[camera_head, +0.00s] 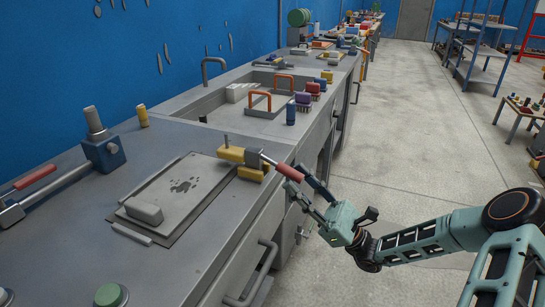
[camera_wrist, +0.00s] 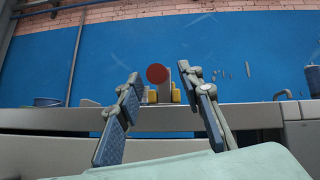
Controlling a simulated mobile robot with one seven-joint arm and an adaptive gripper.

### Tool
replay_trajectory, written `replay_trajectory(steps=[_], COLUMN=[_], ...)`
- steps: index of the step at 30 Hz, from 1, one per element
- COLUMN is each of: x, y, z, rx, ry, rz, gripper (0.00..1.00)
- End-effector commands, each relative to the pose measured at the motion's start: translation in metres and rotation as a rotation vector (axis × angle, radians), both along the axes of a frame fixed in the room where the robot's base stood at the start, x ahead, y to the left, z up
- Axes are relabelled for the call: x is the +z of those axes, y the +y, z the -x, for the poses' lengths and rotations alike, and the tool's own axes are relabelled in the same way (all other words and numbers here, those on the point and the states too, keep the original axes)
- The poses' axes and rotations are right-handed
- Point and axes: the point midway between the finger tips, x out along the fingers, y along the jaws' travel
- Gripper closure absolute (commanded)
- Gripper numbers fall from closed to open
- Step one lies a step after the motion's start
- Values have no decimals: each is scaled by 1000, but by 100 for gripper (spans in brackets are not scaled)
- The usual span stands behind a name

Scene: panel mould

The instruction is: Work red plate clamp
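The clamp with a red handle (camera_head: 289,172) stands at the right edge of the plate on the grey bench, with a yellow body (camera_head: 235,155) and a metal arm. Its handle points out over the bench front. My gripper (camera_head: 301,186) is at the handle's outer end, just off the bench edge. In the wrist view the fingers (camera_wrist: 160,82) are open and apart, and the handle's round red end (camera_wrist: 157,74) shows between their tips. No contact is visible. A second red-handled clamp (camera_head: 35,178) lies at the far left, with a blue block (camera_head: 104,154).
A flat plate (camera_head: 170,203) with dark marks lies on the bench, a grey block (camera_head: 144,211) on its near corner. A sink (camera_head: 205,104) and orange-handled tools (camera_head: 260,97) are behind. Drawer handles (camera_head: 262,272) jut from the bench front.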

Motion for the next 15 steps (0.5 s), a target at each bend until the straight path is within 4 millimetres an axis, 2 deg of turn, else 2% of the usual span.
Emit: replay_trajectory(steps=[9,15], x=[40,54], y=[43,56], z=[-9,-13], rx=[2,0], ry=[-2,-2], rz=[4,3], gripper=[66,66])
